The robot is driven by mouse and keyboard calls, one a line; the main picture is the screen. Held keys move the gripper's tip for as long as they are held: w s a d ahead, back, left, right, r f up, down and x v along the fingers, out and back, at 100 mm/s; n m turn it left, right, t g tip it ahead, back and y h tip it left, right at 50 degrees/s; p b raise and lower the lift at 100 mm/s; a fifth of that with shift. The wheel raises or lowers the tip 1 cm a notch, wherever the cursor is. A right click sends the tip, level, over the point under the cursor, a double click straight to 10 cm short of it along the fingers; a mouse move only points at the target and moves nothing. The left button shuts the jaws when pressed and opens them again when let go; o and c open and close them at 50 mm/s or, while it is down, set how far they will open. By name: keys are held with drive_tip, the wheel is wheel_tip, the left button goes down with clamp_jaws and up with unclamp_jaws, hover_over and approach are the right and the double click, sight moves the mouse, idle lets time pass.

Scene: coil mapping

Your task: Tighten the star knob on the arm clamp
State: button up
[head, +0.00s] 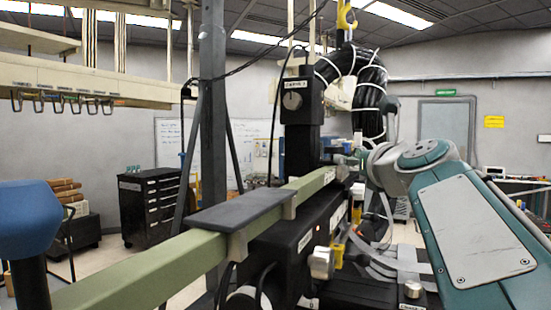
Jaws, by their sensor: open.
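My gripper (346,160) is small in the head view, at the end of my teal arm, beside the black upright post (299,150) and above the far end of the green rail (190,262). It is open, but its fingers are hard to make out. I cannot make out a star knob or say which part is the arm clamp; they may be hidden behind my wrist or too small.
A dark flat pad (215,219) lies on the rail. A thick black cable coil (366,92) hangs behind the post. A blue rounded part (28,218) stands at left. A grey column (212,110) and black drawer cabinet (152,205) are further back. Floor shows between them.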

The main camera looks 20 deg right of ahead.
sight(343, 150)
drive_tip(key=w+d+n+y, duration=0.2)
drive_tip(key=d+n+y, duration=0.5)
drive_tip(key=y, duration=0.4)
drive_tip(key=shift+g, duration=0.3)
drive_tip(key=x, duration=0.6)
drive_tip(key=r+x, duration=0.1)
drive_tip(key=x, duration=0.3)
drive_tip(key=shift+w, duration=0.1)
drive_tip(key=shift+a, duration=0.1)
drive_tip(key=c, duration=1.2)
